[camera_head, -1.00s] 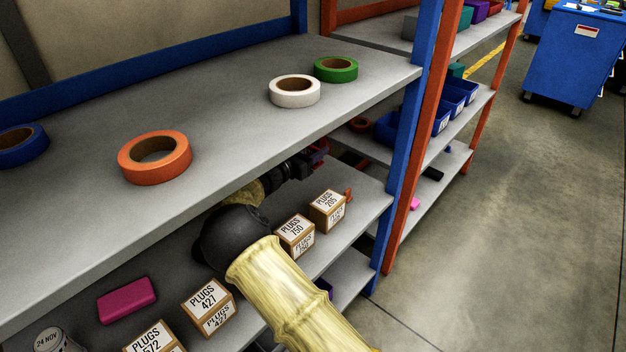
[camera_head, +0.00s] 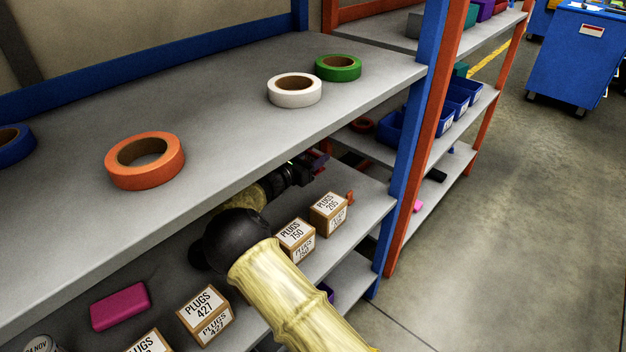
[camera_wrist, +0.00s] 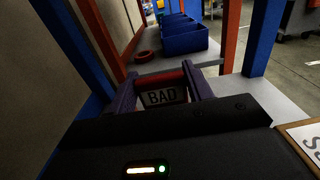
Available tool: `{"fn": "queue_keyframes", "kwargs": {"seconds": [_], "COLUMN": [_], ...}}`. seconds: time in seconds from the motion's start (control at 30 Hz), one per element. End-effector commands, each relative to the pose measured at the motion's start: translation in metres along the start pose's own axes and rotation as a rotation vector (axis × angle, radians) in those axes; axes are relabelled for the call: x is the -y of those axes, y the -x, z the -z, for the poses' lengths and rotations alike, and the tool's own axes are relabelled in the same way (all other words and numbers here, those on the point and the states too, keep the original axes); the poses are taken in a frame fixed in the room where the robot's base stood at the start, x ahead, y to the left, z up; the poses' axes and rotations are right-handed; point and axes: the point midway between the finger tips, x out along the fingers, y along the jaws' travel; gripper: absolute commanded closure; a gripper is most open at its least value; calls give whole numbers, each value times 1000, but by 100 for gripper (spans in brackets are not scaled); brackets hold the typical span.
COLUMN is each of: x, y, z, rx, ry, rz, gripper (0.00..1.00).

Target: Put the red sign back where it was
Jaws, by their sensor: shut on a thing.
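My gripper (camera_wrist: 158,88) is shut on the red sign (camera_wrist: 160,77), whose red bar runs between the two fingers in the wrist view. A pale panel reading "BAD" shows under the bar. In the head view my gripper (camera_head: 316,160) reaches in between the upper shelf and the shelf below, behind the plugs boxes. The sign is too small and dark to make out there. In the wrist view the sign appears above the shelf surface; I cannot tell whether it touches anything.
The boxes PLUGS 205 (camera_head: 328,213), PLUGS 750 (camera_head: 295,239) and PLUGS 427 (camera_head: 205,315) line the lower shelf's front. A blue post (camera_head: 408,160) stands right of my gripper. Blue bins (camera_wrist: 182,36) and a red roll (camera_wrist: 146,57) lie beyond.

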Motion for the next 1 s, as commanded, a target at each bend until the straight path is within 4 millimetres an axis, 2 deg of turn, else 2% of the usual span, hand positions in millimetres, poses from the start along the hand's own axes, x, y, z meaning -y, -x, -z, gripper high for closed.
{"fn": "queue_keyframes", "kwargs": {"seconds": [0.03, 0.1, 0.47, 0.77, 1.0], "x": [0, 0, 0, 0, 0], "y": [0, 0, 0, 0, 0], "z": [10, 14, 19, 63, 64], "rx": [1, 1, 1, 0, 1], "ry": [1, 0, 0, 0, -1], "rz": [0, 0, 0, 0, 0], "gripper": [72, 72, 72, 72, 72]}}
